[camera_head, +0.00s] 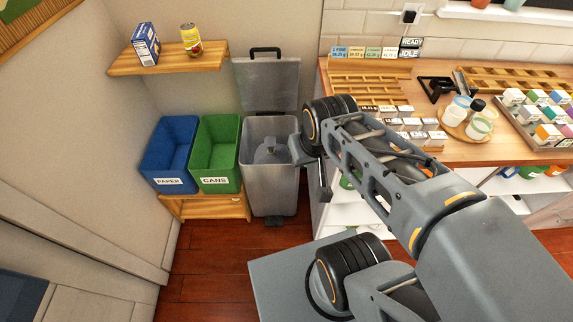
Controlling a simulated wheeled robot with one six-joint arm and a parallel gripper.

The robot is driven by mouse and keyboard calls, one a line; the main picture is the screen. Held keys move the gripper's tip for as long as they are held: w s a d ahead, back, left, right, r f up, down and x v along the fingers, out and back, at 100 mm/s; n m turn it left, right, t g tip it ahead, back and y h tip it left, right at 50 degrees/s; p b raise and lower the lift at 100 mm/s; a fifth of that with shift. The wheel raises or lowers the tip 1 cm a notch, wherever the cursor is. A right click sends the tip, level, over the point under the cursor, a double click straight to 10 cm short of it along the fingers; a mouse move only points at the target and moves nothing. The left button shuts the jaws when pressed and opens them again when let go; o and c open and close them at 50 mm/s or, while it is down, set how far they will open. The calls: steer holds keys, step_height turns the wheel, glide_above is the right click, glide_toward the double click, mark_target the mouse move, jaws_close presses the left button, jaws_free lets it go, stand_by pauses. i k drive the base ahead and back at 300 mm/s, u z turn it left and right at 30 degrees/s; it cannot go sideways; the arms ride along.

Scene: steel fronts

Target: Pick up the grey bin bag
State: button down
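The grey bin bag (268,152) sits inside the tall steel bin (270,198), with its knotted top showing. Its lower part is hidden by the bin's front wall. The bin's lid (268,85) stands open against the wall behind. My gripper (322,186) is just to the right of the bin, apart from the bag and pointing downward. The arm hides much of it, so I cannot tell whether its fingers are open or shut.
A blue PAPER bin (170,150) and green CANS bin (216,153) stand left of the steel bin on a low wooden stand (205,207). A shelf (170,62) holds a box and a can above. A cluttered wooden counter (470,150) is at right.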

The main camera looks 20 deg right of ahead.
mark_target(270, 152)
steer(key=z, duration=0.05)
steer(key=k, duration=0.4)
steer(key=u, duration=0.9)
steer(key=i, duration=1.15)
steer(key=z, duration=0.5)
